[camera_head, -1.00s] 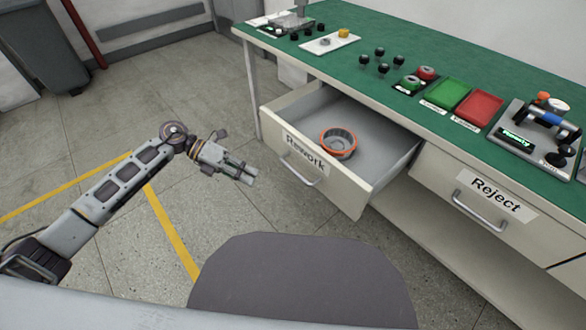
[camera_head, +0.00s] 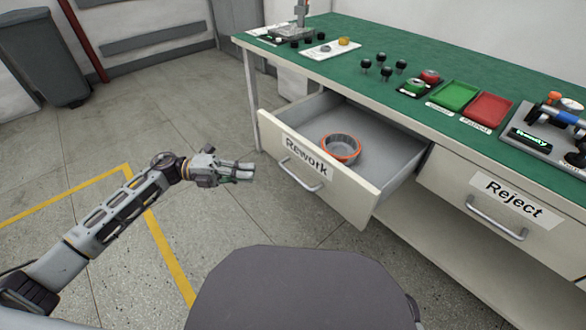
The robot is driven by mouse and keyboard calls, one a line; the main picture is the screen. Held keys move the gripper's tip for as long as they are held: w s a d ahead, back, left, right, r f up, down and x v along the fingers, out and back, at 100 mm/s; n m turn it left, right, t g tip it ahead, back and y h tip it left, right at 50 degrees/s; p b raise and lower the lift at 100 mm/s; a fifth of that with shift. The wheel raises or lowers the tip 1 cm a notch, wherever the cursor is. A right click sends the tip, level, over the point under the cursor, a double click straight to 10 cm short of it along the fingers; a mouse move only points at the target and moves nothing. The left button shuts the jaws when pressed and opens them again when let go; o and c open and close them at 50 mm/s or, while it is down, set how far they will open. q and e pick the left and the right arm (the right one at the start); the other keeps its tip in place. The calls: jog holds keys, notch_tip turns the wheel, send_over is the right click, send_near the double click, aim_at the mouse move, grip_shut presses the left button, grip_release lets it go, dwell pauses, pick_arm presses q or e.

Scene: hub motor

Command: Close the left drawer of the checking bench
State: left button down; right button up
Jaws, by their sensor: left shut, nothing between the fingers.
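The left drawer (camera_head: 330,192), labelled "Rework", is pulled out of the checking bench (camera_head: 330,68). Its front has a metal bar handle (camera_head: 302,176). An orange-rimmed grey round part (camera_head: 341,149) lies inside it. My left gripper (camera_head: 250,172) is shut and empty, to the left of the drawer front. Its fingers point right toward the drawer, with a small gap in the picture; I cannot tell the exact distance in depth. My right gripper is not in view.
The "Reject" drawer (camera_head: 490,205) to the right is closed. A green tray (camera_head: 454,96), a red tray (camera_head: 488,110) and several black knobs stand on the bench top. A grey bin (camera_head: 45,60) stands far left. The floor left of the bench is clear.

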aim_at(287, 172)
pick_arm(q)
jog(key=shift+d, duration=0.1)
jog(key=d+b, duration=0.1)
jog(key=d, duration=0.2)
jog(key=w+d+b, duration=0.1)
jog(key=d, duration=0.3)
jog(key=d+b, duration=0.1)
jog(key=d, duration=0.3)
jog(key=shift+w, duration=0.15)
jog(key=shift+w+d+b, duration=0.65)
jog(key=shift+w+d, duration=0.1)
jog(key=shift+w, duration=0.1)
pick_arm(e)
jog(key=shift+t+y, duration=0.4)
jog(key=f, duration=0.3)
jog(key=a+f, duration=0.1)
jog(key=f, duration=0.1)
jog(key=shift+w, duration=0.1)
pick_arm(q)
jog(key=shift+d, duration=0.1)
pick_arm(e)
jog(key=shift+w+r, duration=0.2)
pick_arm(q)
jog(key=shift+w+d, duration=0.1)
